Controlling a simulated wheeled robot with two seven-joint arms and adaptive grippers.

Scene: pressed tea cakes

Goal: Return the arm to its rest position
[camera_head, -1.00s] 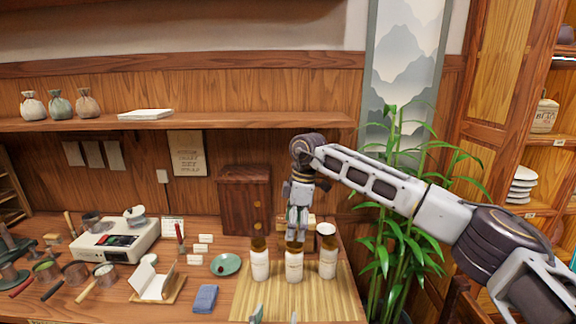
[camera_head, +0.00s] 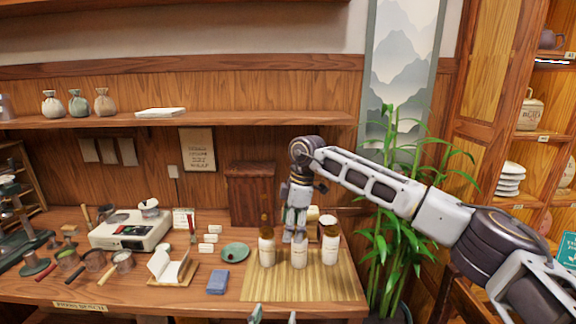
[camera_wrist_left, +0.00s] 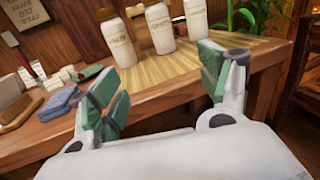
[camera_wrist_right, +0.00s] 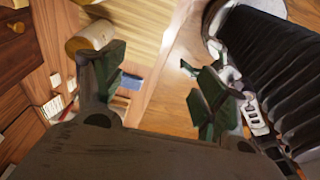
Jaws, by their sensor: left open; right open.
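My right gripper (camera_head: 294,236) hangs pointing down just at the top of the middle white labelled bottle (camera_head: 299,254), partly covering it. In the right wrist view its fingers (camera_wrist_right: 162,82) stand apart with nothing between them. My left gripper (camera_head: 273,316) shows only its fingertips at the bottom edge of the head view. In the left wrist view its fingers (camera_wrist_left: 160,85) are wide apart and empty, in front of the table edge.
Two more white bottles (camera_head: 267,252) (camera_head: 331,246) stand on a bamboo mat (camera_head: 260,290) beside the middle one. A green dish (camera_head: 235,257), a blue cloth (camera_head: 218,282) and a scale (camera_head: 130,232) lie left. A plant (camera_head: 395,240) stands right of the table.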

